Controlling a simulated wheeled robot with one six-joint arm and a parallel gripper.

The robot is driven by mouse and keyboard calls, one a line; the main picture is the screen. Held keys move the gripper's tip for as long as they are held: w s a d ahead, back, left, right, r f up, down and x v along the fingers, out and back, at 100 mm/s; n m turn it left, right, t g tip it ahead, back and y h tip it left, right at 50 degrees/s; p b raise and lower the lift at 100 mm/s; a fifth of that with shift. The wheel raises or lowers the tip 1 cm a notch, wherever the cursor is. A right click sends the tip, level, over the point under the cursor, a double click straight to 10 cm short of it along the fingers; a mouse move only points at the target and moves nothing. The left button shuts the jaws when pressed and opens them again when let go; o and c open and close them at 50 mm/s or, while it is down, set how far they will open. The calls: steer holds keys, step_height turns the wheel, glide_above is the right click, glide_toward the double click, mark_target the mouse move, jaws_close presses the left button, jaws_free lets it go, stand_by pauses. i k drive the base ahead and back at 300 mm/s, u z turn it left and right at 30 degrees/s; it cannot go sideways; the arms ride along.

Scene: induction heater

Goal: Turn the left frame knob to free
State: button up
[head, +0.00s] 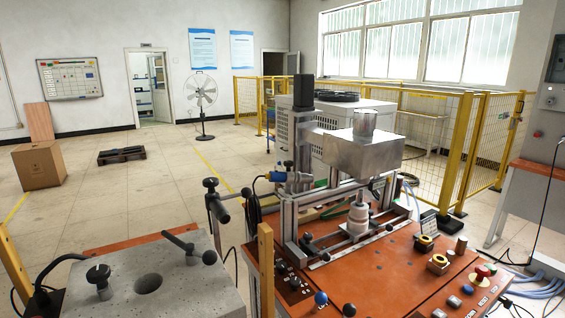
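The induction heater stands on an orange-topped bench (400,285), with an aluminium frame (287,215) around a white stepped spindle (357,215). A metal block (364,153) with a cylinder on top sits above the spindle. At the frame's left side is a dark clamp-like part with a black handle (224,203). I cannot tell for sure whether this is the left frame knob, nor its setting. Blue and black ball knobs (321,298) (349,310) stand at the bench's front edge. My gripper is not in view.
A grey plate (185,288) at lower left carries a black knob (98,276), a bar handle (188,246) and a round hole. A wooden post (266,270) stands between plate and bench. Yellow fencing (465,150) stands behind; open floor lies left, with a carton (38,165).

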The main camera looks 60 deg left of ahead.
mark_target(288, 164)
steer(key=k, duration=0.8)
steer(key=u, duration=0.85)
steer(key=i, duration=0.3)
steer(key=z, duration=0.05)
